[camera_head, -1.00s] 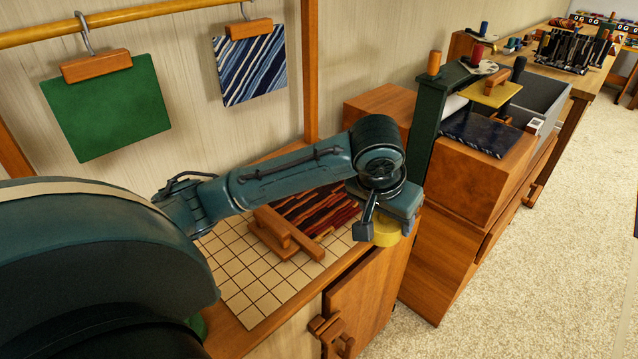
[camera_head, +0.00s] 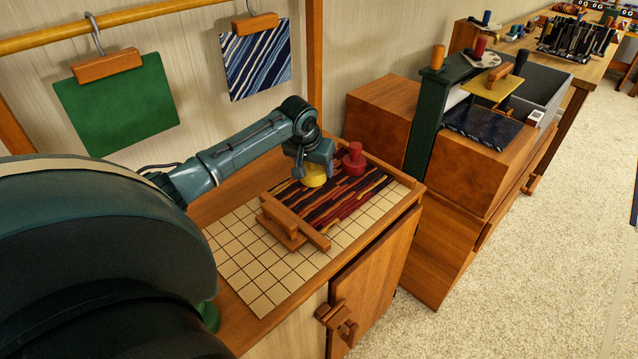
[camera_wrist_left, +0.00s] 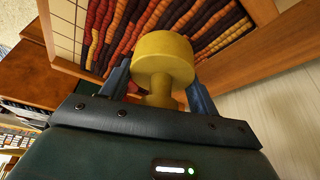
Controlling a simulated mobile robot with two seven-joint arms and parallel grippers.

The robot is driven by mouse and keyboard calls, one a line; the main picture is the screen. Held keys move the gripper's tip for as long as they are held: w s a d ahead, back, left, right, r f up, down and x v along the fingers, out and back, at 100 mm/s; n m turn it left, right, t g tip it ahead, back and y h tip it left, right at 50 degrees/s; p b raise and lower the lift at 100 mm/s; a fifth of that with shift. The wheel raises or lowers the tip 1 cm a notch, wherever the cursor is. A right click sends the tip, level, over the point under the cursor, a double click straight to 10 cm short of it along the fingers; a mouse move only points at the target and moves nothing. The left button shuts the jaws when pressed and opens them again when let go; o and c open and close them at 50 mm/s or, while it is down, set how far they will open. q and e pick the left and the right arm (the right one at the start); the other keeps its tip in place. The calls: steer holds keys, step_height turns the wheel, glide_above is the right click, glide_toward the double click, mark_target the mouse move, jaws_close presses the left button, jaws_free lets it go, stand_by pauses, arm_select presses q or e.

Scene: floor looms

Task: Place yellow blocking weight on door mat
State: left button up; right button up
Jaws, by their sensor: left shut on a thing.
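The yellow blocking weight (camera_head: 314,176) is held in my left gripper (camera_head: 311,162), which is shut on it. In the left wrist view the yellow weight (camera_wrist_left: 163,58) shows a round, wide base and a narrower stem between the fingers of the gripper (camera_wrist_left: 160,88). The door mat (camera_head: 343,194) has dark, red and orange stripes and lies on a gridded board. The weight is over the mat's back left part; I cannot tell whether it touches. My right gripper is not in view.
A red weight (camera_head: 353,158) stands at the mat's back edge, just right of the yellow one. A wooden tool (camera_head: 292,222) lies along the mat's front left edge. The gridded board (camera_head: 255,265) is bare at front left. A green cloth (camera_head: 118,102) hangs behind.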

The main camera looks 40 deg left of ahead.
mark_target(314, 195)
arm_select(q)
steer(key=shift+f, duration=2.8)
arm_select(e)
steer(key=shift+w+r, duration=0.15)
arm_select(q)
steer(key=shift+f, duration=0.1)
steer(key=o, duration=1.6)
steer(key=shift+f, duration=0.1)
steer(key=p+v, duration=0.1)
steer(key=v, duration=1.1)
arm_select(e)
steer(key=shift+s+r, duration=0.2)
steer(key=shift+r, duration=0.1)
